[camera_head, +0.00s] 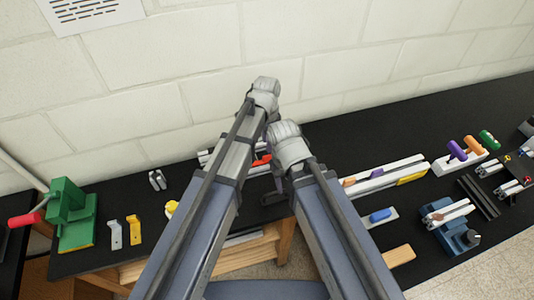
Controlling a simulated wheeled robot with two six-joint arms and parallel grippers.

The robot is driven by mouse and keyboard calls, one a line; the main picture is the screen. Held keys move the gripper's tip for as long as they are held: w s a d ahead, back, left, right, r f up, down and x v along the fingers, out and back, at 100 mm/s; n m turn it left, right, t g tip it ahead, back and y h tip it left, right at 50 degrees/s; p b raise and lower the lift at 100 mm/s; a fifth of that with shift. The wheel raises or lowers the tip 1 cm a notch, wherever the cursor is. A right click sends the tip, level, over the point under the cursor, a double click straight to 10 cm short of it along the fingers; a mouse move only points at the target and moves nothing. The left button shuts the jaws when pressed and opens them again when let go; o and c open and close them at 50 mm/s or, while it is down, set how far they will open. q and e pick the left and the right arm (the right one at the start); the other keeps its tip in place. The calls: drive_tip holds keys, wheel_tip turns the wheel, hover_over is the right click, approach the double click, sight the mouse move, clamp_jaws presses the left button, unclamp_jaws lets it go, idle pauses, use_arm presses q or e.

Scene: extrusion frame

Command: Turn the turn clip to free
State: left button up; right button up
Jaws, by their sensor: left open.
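Aluminium extrusions with small coloured parts lie on the black bench. An orange-red part (262,160) shows between my two arms, largely covered by them. On the extrusion frame (395,169) right of my arms sit a purple part (376,173), an orange part (348,181) and a yellow part (411,179). I cannot tell which part is the turn clip. Contact with anything is hidden. My right gripper is hidden behind its own arm.
A green vise (70,212) with a red handle stands at the left, beside yellow and grey brackets (134,230). At the right are coloured-handled tools (473,146), a blue fixture (449,228) and dark bars (478,196). A pale block wall (330,40) closes the back.

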sight(267, 156)
use_arm(q)
wheel_tip(267, 156, down, 8)
drive_tip(key=b, duration=0.7)
drive_tip(key=shift+r, duration=0.25)
use_arm(e)
wheel_tip(267, 156, down, 8)
drive_tip(key=shift+r, duration=0.25)
use_arm(q)
clamp_jaws()
